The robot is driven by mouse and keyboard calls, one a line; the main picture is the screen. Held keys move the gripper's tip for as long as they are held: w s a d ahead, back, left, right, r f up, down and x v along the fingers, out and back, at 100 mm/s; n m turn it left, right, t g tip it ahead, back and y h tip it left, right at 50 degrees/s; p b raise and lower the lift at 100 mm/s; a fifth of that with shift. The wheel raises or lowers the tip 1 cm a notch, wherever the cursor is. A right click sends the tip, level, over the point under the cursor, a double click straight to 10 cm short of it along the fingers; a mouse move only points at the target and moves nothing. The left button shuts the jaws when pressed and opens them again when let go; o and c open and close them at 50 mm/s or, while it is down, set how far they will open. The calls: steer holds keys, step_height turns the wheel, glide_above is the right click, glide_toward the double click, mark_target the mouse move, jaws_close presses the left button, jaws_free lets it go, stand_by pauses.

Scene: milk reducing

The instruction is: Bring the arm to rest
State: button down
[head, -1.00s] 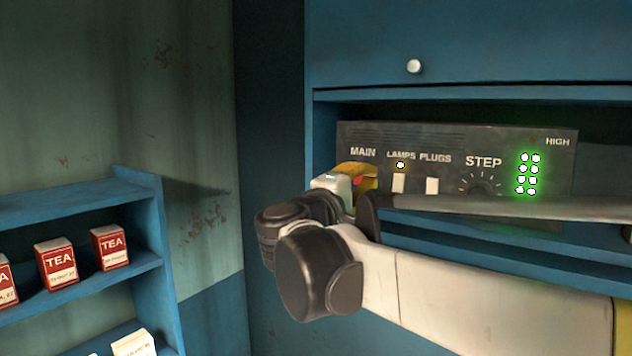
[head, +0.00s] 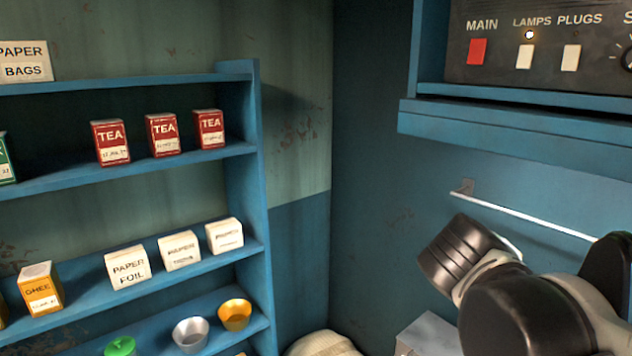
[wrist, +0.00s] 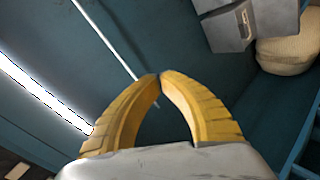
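My gripper (wrist: 160,78) shows in the wrist view with its two yellow fingers curved together, the tips meeting and nothing seen between them. It points at the blue wall, with no contact visible. In the head view the gripper itself cannot be seen; only my dark and white arm links show at the lower right, below the control panel (head: 545,62). The panel has a red MAIN switch (head: 477,51) and white LAMPS (head: 525,56) and PLUGS (head: 570,58) switches. The small light above LAMPS is lit.
A thin white rail (head: 525,215) runs along the wall beside my arm. A grey box (head: 430,335) and a pale sack (head: 322,346) are low down. A blue shelf (head: 253,190) with tea boxes, paper boxes and bowls stands left. Open space lies between shelf and arm.

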steer(key=s+a+f+m+y+b, duration=0.1)
steer(key=s+a+f+y+b, duration=0.1)
steer(key=f+b, duration=0.4)
steer(key=s+a+f+m+y+b, duration=0.1)
steer(key=s+a+f+y+b, duration=0.2)
steer(key=f, duration=1.4)
steer(key=s+a+f+m+y+b, duration=0.2)
steer(key=s+a+f+b, duration=0.3)
steer(key=f, duration=0.7)
steer(key=a+y+b, duration=0.1)
steer(key=a+b, duration=0.1)
steer(key=b, duration=0.1)
steer(key=shift+s+g+b, duration=0.3)
steer(key=shift+g, duration=0.1)
steer(key=shift+d+r, duration=0.1)
